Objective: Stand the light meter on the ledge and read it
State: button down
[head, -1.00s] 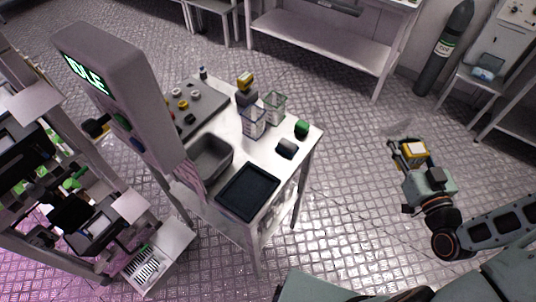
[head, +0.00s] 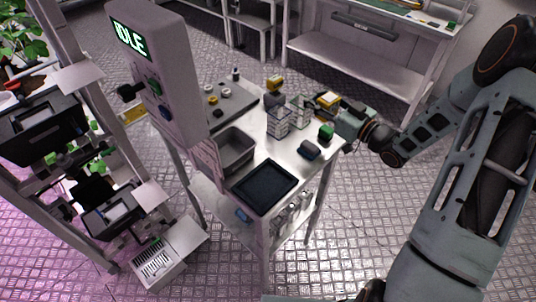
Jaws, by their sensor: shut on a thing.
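My gripper (head: 340,110) is at the far right corner of the white work table, above its edge. It is shut on a small yellow thing with a pale face (head: 328,99), which looks like the light meter; its markings are too small to read. The fingers are partly hidden by it. Pale flat plates jut from the rack at left, an upper one (head: 80,78) and a lower one (head: 151,195); I cannot tell which is the ledge. Both plates look bare and are far from my gripper.
The table holds a grey bin (head: 234,150), a black tray (head: 264,187), wire baskets (head: 278,122), a green item (head: 326,132), a dark block (head: 309,150) and a yellow-topped device (head: 275,84). A column with an IDLE display (head: 131,39) stands between table and rack.

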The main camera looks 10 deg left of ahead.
jog(key=w+a+r+n+g+b, duration=0.1)
jog(key=w+a+r, duration=0.1)
jog(key=w+a, duration=0.15)
jog(key=shift+y, duration=0.4)
jog(key=s+a+f+b, duration=0.1)
jog(key=s+f, duration=0.2)
jog(key=s+a+f+b, duration=0.1)
jog(key=s+a+f, duration=0.1)
jog(key=s, duration=0.2)
jog(key=s+a+f+b, duration=0.1)
jog(key=s+f+b, duration=0.1)
jog(key=s+f, duration=0.1)
jog(key=shift+s+a+f, duration=0.2)
jog(key=shift+s+f, duration=0.1)
jog(key=shift+s, duration=0.35)
jog(key=shift+s+a+f, duration=0.15)
jog(key=shift+s+f, duration=0.2)
jog(key=shift+s, duration=0.1)
jog(key=shift+s+f+b, duration=0.15)
jog(key=shift+f+b, duration=0.05)
jog(key=shift+b, duration=0.2)
jog(key=shift+s+a+f+b, duration=0.1)
jog(key=shift+f+b, duration=0.5)
jog(key=shift+f, duration=0.25)
jog(key=shift+s+a+f+b, duration=0.1)
jog(key=shift+f+b, duration=0.45)
jog(key=shift+f, duration=0.3)
jog(key=shift+f, duration=0.15)
jog(key=c, duration=1.5)
grip_release()
